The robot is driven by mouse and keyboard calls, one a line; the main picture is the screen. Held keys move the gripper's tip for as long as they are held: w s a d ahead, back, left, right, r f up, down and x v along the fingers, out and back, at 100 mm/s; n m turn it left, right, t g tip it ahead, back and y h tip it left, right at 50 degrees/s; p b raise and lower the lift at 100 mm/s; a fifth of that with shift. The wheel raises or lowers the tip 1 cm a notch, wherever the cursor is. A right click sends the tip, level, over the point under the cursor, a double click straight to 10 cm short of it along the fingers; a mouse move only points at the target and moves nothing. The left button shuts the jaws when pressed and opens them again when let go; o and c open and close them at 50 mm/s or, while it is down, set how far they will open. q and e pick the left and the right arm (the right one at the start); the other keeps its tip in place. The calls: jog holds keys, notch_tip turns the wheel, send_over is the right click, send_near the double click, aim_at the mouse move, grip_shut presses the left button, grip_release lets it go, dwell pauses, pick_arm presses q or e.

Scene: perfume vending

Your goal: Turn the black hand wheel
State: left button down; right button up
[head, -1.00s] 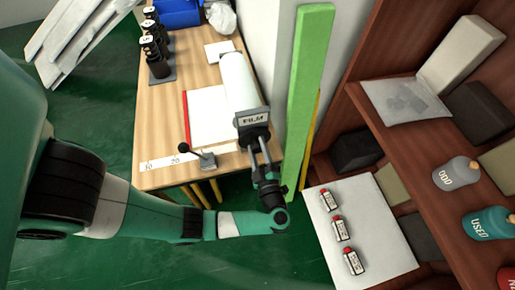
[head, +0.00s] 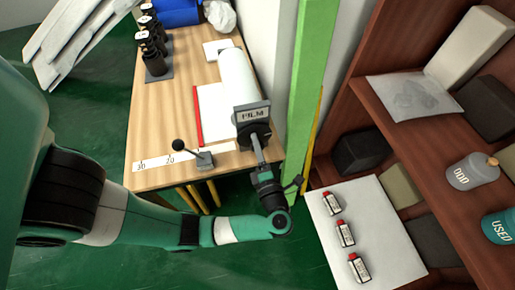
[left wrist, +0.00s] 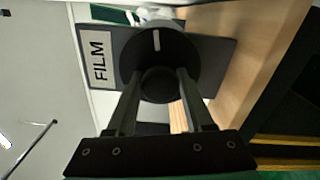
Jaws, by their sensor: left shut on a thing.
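The black hand wheel (left wrist: 183,62) is a dark round disc with a short white mark near its top and a round hub at its middle. It sits on the end of the film roll holder, beside the FILM label (left wrist: 100,59); that label also shows in the head view (head: 252,114). My left gripper (left wrist: 160,88) is shut on the wheel's hub, one finger on each side. In the head view, the left gripper (head: 256,142) reaches up to the holder from the front, and the wheel is mostly hidden there.
A white film roll (head: 237,78) lies behind the label on the wooden table (head: 180,88). A small black lever (head: 192,152) stands at the table's front edge. A green post (head: 313,80) is close on the right, then a shelf with several bottles.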

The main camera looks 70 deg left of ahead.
pick_arm(q)
jog(key=n+b, duration=0.2)
jog(key=n, duration=0.1)
jog(key=n+b, duration=0.1)
jog(key=shift+f+n+b, duration=0.3)
jog(key=shift+n, duration=0.1)
jog(key=n+b, duration=0.3)
jog(key=shift+n, duration=0.3)
jog(key=shift+n+b, duration=0.7)
jog(key=shift+n, duration=0.2)
jog(key=n, duration=0.2)
jog(key=shift+r+n+b, duration=0.2)
jog(key=shift+n+b, duration=0.1)
jog(key=shift+b, duration=0.1)
jog(key=shift+r+n, duration=0.1)
jog(key=shift+n, duration=1.4)
jog(key=shift+c, duration=1.5)
grip_release()
